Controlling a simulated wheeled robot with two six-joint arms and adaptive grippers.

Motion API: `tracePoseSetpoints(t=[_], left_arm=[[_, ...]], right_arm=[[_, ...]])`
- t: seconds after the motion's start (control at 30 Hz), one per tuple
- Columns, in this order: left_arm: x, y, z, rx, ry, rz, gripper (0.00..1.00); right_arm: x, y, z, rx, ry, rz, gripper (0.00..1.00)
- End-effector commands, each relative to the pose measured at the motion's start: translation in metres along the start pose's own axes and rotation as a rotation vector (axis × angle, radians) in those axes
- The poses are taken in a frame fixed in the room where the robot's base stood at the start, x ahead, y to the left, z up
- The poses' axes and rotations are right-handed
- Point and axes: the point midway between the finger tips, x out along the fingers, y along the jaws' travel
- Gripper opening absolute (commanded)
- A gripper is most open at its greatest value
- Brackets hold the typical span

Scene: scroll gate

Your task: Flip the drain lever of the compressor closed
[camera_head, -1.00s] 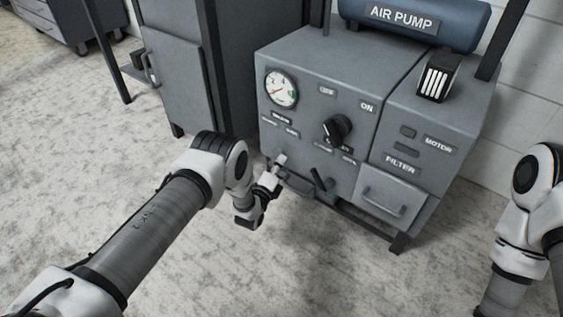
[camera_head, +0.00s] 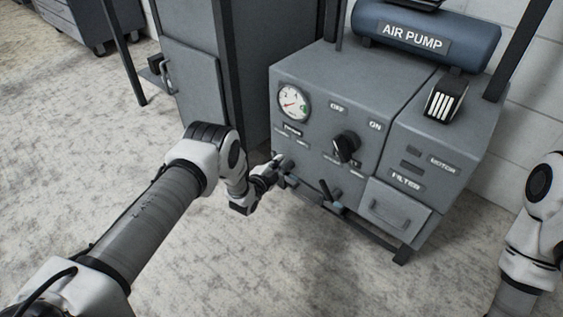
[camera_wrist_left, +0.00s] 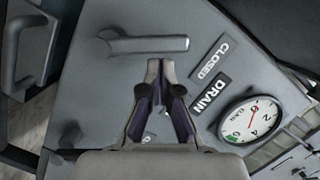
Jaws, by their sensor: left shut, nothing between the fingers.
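In the left wrist view the drain lever (camera_wrist_left: 145,45), a light grey bar on a round pivot, lies across the picture beside the CLOSED label (camera_wrist_left: 213,58) and the DRAIN label (camera_wrist_left: 210,94). My left gripper (camera_wrist_left: 160,64) is shut and empty, its tips just short of the bar; I cannot tell whether they touch it. In the head view my left gripper (camera_head: 272,168) is at the lower left of the compressor's grey front (camera_head: 310,122), and the lever is small and partly hidden there. My right gripper is out of view.
The front also carries a pressure gauge (camera_head: 293,103), a black knob (camera_head: 346,147), a small dark lever (camera_head: 326,191) and a filter drawer (camera_head: 394,210). A grey cabinet (camera_head: 195,90) stands to the left. The floor in front is clear.

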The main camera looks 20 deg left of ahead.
Motion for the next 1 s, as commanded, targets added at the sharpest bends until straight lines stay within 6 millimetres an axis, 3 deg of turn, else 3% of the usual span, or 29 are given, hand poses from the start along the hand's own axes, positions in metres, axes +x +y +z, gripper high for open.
tracePoseSetpoints(t=[0.7,1.0], left_arm=[[0.0018,-0.0032,0.0076,0.001,0.000,-0.001,0.00],[0.0040,-0.0099,0.0004,0.002,0.001,-0.001,0.00]], right_arm=[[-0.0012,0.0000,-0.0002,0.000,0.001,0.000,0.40],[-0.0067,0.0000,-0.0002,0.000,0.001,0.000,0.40]])
